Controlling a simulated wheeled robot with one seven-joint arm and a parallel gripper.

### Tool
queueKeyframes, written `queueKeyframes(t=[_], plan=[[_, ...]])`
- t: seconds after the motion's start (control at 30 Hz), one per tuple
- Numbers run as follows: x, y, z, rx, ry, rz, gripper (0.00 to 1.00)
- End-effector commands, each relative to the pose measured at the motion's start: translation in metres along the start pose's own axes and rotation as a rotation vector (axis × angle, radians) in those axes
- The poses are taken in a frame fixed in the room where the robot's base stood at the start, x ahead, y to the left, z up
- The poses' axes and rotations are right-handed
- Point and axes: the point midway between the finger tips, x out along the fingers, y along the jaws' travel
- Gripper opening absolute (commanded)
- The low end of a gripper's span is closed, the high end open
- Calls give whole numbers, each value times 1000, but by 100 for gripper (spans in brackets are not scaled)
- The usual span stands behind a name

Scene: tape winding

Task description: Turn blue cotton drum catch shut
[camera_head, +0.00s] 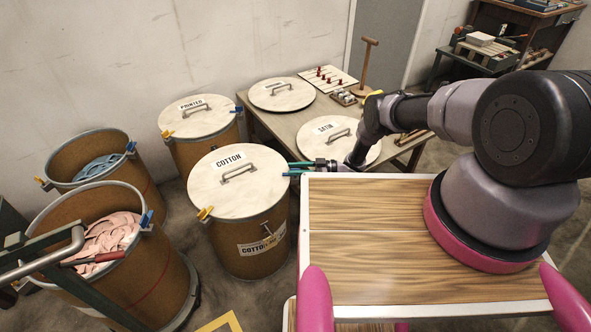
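The cotton drum (250,245) stands left of centre in the head view, brown with a pale round lid (225,195) marked COTTON. The lid lies on its rim. A yellow catch (205,213) shows at its left front edge. My gripper (287,168) reaches in from the right, its two thin teal fingers at the lid's right edge. The fingers are apart, with a narrow gap between them. I cannot make out the blue catch apart from the teal fingers there, nor whether they touch it.
A lidded PRINTED drum (200,150) stands behind. Two open drums stand left, one with pink cloth (108,236), one with blue cloth (98,167). A low table (284,128) behind holds two lids, one marked SATIN (312,146). A wood-topped surface (365,265) lies in front.

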Motion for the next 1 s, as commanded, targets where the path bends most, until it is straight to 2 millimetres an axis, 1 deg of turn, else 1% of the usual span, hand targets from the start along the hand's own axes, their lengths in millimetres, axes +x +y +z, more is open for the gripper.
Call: queueKeyframes(t=[0.17,0.27,0.37,0.6,0.7,0.83,1.0], plan=[[-2,0,0,1,0,0,40],[-11,0,0,1,0,0,40],[-28,0,0,1,0,3,40],[-78,1,0,0,0,4,40],[-93,0,0,0,0,2,40],[-105,0,0,0,0,2,40],[-109,0,0,0,0,0,40]])
